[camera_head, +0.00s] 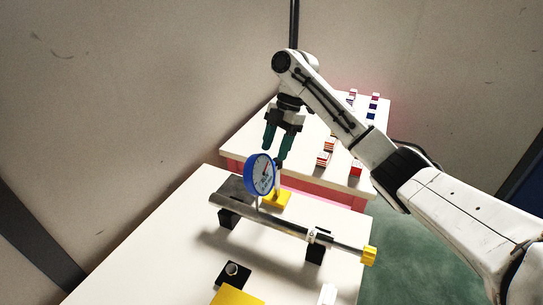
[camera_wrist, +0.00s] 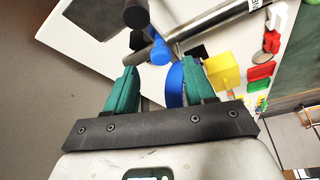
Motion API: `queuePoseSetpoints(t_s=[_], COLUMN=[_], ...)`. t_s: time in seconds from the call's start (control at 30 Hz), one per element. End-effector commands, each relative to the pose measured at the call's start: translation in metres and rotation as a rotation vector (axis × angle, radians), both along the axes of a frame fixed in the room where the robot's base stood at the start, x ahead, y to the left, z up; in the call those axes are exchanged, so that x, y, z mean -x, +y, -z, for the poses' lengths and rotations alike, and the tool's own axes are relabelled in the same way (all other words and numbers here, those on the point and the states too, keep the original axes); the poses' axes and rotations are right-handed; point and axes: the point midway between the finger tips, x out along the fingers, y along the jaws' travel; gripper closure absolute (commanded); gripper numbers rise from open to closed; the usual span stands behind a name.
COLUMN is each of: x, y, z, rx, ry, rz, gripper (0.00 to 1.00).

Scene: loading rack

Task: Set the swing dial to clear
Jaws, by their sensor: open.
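The swing dial (camera_head: 260,174) is a round blue gauge with a white face and a dark and red needle. It stands above a grey metal tube on the near table; its markings are too small to read. My gripper (camera_head: 279,153), with green fingers, points down just behind and above the dial in the head view. In the wrist view, my gripper (camera_wrist: 160,78) is open, and the dial's blue rim (camera_wrist: 174,88) shows between the fingers, closer to the right one. I cannot tell whether they touch. The dial's face is hidden there.
The metal tube (camera_head: 285,226) rests on black blocks, with a yellow knob (camera_head: 369,255) at its right end. A yellow block (camera_head: 276,200) stands behind it. A black fitting (camera_head: 234,274) and yellow plate (camera_head: 238,296) are in front. The back table (camera_head: 232,140) holds small coloured blocks.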

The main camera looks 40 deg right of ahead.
Motion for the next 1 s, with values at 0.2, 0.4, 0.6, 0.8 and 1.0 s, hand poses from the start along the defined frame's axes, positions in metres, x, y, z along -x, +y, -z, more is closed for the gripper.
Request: queuePoseSetpoints(t_s=[0.2, 0.4, 0.6, 0.8, 1.0], x=[0.000, 0.000, 0.000, 0.000, 0.000], y=[0.011, 0.014, 0.014, 0.014, 0.014], z=[0.025, 0.033, 0.034, 0.034, 0.034], rx=[0.000, 0.002, 0.002, 0.001, 0.001], ry=[0.001, -0.001, -0.001, -0.001, -0.001], rz=[0.001, 0.000, 0.000, 0.000, 0.000], gripper=[0.46, 0.46, 0.46, 0.62, 0.81])
